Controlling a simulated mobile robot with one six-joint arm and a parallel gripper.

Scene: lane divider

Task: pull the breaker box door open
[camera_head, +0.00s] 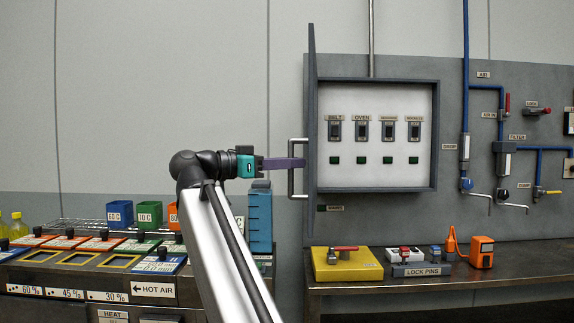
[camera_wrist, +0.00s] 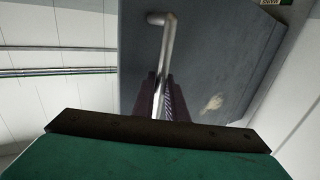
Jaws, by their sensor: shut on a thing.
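The grey breaker box (camera_head: 434,140) hangs on the wall panel, with several labelled switches showing inside. Its door (camera_head: 312,110) stands swung out at the left side of the box and shows nearly edge-on in the head view. A metal bar handle (camera_head: 291,181) sits on the door's outer face. My gripper (camera_head: 303,163) is shut on the handle, reaching from the left. In the wrist view, the fingers (camera_wrist: 162,100) lie on both sides of the handle bar (camera_wrist: 168,42), against the grey door face (camera_wrist: 215,55). The lower part of the handle is hidden there.
A bench (camera_head: 450,279) below the box carries a yellow lockout block (camera_head: 345,267), lock pins and an orange device (camera_head: 481,252). Blue pipes (camera_head: 466,85) run on the right. At left stands a counter with coloured bins (camera_head: 120,214) and a blue container (camera_head: 260,218).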

